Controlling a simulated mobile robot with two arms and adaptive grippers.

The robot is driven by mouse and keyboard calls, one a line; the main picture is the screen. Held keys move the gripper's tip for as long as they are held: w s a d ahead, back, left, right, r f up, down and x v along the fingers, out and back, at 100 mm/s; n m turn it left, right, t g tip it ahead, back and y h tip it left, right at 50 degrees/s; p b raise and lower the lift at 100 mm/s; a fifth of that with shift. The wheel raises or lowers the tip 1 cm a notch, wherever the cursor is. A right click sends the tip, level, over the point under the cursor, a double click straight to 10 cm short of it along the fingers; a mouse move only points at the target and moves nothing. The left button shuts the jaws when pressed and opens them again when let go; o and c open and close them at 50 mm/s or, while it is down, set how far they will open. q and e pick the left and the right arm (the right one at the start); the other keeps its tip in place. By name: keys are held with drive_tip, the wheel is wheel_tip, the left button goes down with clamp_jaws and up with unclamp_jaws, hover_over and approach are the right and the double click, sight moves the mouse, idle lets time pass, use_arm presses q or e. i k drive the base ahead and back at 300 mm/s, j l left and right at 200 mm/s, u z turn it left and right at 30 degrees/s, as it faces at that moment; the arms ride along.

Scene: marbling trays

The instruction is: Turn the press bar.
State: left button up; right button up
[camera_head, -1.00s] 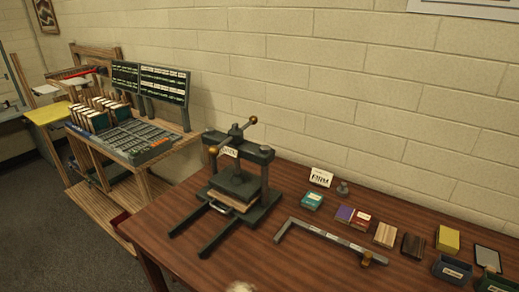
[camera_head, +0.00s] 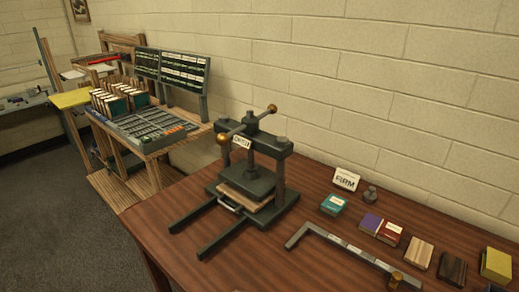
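The press bar (camera_head: 247,124) is a dark rod with brass knobs at its two ends. It sits across the top of the dark green book press (camera_head: 279,147), slanting from the near left knob (camera_head: 222,138) up to the far right knob (camera_head: 272,109). A small white label hangs at the press's top beam. Below it, the platen (camera_head: 247,180) rests on or just above a light board or book (camera_head: 246,201). Neither of my grippers is in view.
The press stands on a brown wooden table (camera_head: 190,206). To its right lie a long grey angled bar (camera_head: 340,243), a teal box (camera_head: 333,204), a FIRM card (camera_head: 346,179) and several small blocks. A rack of type (camera_head: 150,128) stands behind left.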

sight(249, 125)
drive_tip(key=i+j+z, duration=0.1)
drive_tip(key=j, duration=0.2)
drive_tip(key=i+j, duration=0.15)
drive_tip(key=j, duration=0.2)
drive_tip(key=i+j+z, duration=0.15)
drive_tip(key=j, duration=0.2)
drive_tip(key=i+j+z, duration=0.1)
drive_tip(key=j, duration=0.25)
